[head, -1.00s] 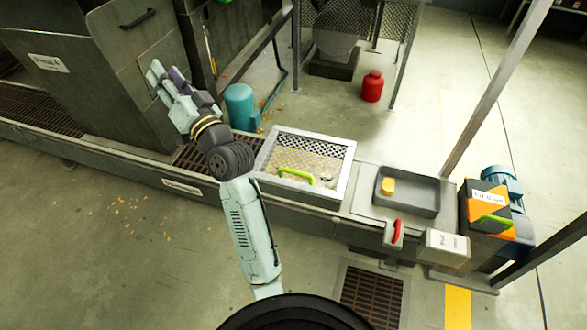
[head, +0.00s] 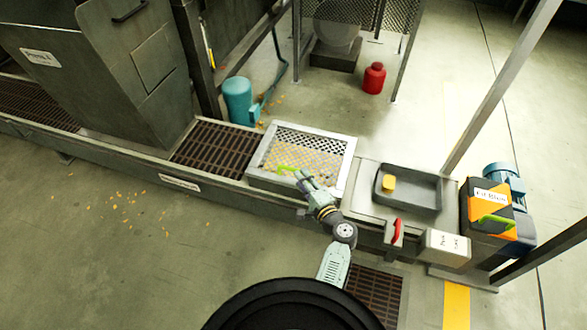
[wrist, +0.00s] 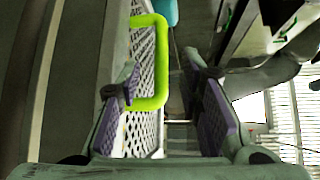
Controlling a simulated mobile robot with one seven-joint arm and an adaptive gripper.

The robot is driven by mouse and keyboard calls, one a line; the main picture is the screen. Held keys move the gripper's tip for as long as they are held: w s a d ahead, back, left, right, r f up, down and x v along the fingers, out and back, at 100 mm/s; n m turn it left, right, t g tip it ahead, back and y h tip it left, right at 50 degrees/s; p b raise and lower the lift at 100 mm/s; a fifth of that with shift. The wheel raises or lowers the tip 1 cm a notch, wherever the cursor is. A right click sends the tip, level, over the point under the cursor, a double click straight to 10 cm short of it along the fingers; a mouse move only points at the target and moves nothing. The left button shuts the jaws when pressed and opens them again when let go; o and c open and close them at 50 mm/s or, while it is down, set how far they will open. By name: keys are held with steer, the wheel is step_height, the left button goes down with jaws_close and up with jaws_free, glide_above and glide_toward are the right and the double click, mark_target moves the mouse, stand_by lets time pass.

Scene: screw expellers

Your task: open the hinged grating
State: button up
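The hinged grating (head: 312,141), a pale frame with perforated mesh, lies flat over the trough, with orange bits visible under the mesh. Its bright green handle (head: 285,169) is at the front edge, partly hidden by my gripper (head: 301,176). In the wrist view, the green handle (wrist: 161,62) stands out from the mesh (wrist: 142,55). My gripper (wrist: 165,82) is open there, its purple-padded fingers apart. The handle lies between them, closer to the left finger. I cannot tell whether that finger touches it.
Right of the grating is a grey tray (head: 425,193) with a yellow block (head: 389,183). A red lever (head: 396,231) and a white box (head: 446,243) are at the front. An orange and blue motor unit (head: 490,207) stands far right.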

mark_target(294, 169)
steer(key=x, duration=0.6)
steer(key=shift+w, duration=0.15)
steer(key=shift+c, duration=0.2)
jaws_close()
stand_by(0.5)
